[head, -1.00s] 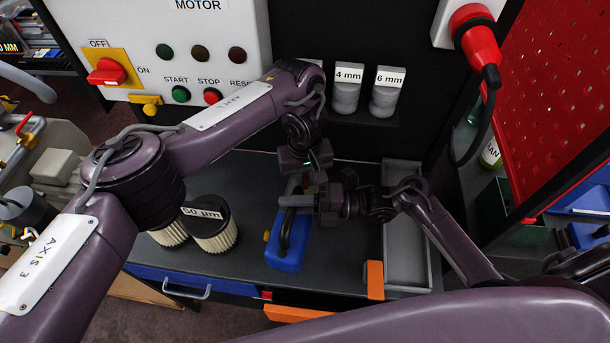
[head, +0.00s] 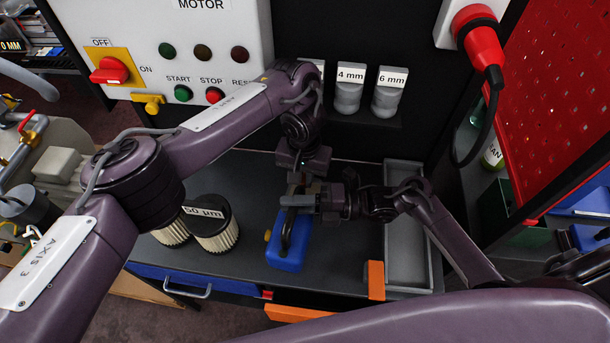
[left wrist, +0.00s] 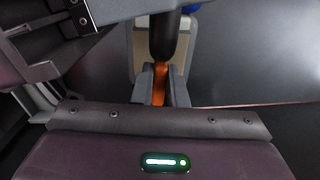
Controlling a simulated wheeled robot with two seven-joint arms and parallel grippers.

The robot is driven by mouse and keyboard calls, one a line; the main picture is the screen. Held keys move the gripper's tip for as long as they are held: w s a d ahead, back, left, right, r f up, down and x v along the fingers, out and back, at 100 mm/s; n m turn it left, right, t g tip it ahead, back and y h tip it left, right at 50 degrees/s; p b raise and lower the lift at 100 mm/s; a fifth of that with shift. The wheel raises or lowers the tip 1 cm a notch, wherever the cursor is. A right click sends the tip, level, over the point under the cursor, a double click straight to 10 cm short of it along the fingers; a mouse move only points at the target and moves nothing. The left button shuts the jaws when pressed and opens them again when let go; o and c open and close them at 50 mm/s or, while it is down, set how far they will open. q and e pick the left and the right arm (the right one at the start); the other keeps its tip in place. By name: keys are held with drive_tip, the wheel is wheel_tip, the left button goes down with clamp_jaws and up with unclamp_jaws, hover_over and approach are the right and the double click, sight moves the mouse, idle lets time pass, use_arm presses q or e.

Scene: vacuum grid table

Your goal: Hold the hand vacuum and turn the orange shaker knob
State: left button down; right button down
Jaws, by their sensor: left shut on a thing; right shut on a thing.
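The hand vacuum (head: 288,255), a blue body with a black handle, stands on the dark bench in the middle of the head view. My right gripper (head: 292,201) comes from the right and is shut on the vacuum's black handle near its far end. My left gripper (head: 297,184) is just beyond and above it, pointing down. In the left wrist view, the fingers of my left gripper (left wrist: 161,88) are shut on the orange shaker knob (left wrist: 160,82). A dark cylindrical part covers some of the knob there. In the head view the grippers hide the knob.
Two pleated filters (head: 215,230) stand left of the vacuum, one labelled 50 µm. A grey tray (head: 409,270) lies to the right. The motor panel (head: 205,45) and labelled 4 mm and 6 mm holders (head: 348,95) are behind. Bare bench lies between filters and vacuum.

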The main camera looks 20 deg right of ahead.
sight(303, 179)
use_arm(q)
drive_tip(key=shift+a+m, duration=0.1)
drive_tip(key=shift+m, duration=0.6)
drive_tip(key=shift+w, duration=0.1)
drive_tip(key=c, duration=1.4)
unclamp_jaws()
drive_tip(key=shift+c, duration=0.2)
drive_tip(key=shift+r, duration=0.15)
wheel_tip(303, 179, up, 12)
